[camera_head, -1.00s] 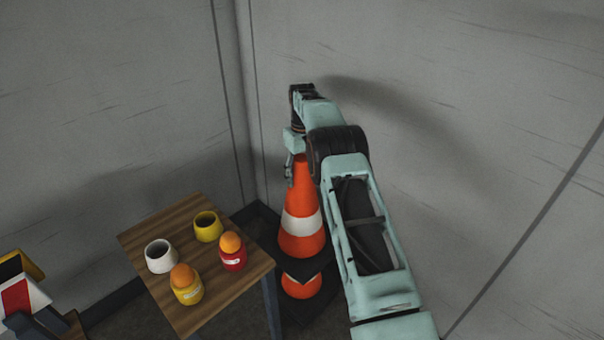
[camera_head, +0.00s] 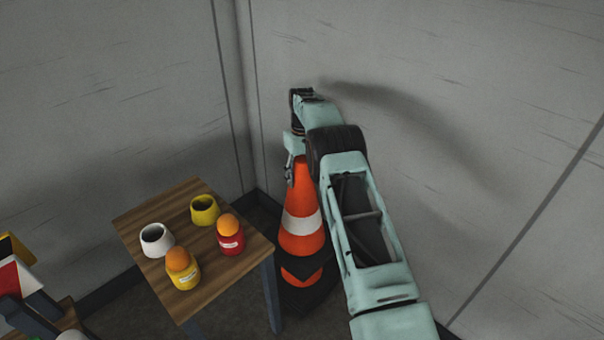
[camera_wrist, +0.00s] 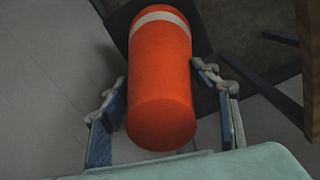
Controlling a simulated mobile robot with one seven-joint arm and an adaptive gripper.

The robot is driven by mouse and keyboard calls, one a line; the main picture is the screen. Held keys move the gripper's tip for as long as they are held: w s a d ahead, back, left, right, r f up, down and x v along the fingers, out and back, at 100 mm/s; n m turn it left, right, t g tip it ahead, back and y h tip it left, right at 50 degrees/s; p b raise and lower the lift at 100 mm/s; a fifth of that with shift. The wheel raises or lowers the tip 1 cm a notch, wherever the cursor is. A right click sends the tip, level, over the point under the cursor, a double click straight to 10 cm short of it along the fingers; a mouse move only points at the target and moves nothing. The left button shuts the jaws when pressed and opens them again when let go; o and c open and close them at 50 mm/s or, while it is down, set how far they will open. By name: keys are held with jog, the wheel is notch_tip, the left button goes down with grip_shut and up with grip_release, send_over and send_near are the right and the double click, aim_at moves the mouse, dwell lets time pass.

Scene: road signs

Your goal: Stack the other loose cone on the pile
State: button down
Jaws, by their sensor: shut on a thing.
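An orange cone (camera_head: 301,242) with a white band stands upright in the corner. My gripper (camera_head: 293,168) is shut on its top; the wrist view shows the jaws (camera_wrist: 165,110) on both sides of the cone's upper part (camera_wrist: 160,75). Below the cone's dark base, a strip of orange from a lower cone (camera_head: 293,273) shows, with a black base (camera_head: 308,292) under it. The upper cone is over the lower one, largely covering it. Whether the upper cone is fully seated I cannot tell. My arm hides part of the right side.
A wooden table (camera_head: 230,268) stands close to the left of the cones, with a white cup (camera_head: 157,240), a yellow cup (camera_head: 204,210), and red (camera_head: 230,242) and yellow (camera_head: 184,275) pots topped with orange balls. Grey walls meet close behind the cones. Striped signs (camera_head: 18,278) stand far left.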

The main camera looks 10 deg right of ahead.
jog(key=shift+w+f+b, duration=0.1)
jog(key=shift+f+b, duration=3.3)
jog(key=shift+f, duration=1.75)
jog(key=shift+f+b, duration=3.55)
jog(key=shift+f, duration=1)
jog(key=c, duration=1)
grip_release()
jog(key=o, duration=0.3)
jog(key=shift+o, duration=0.3)
jog(key=shift+s+f, duration=0.2)
jog(key=shift+f, duration=0.05)
notch_tip(320, 180, up, 12)
jog(key=shift+w+r, duration=0.1)
jog(key=shift+r, duration=0.1)
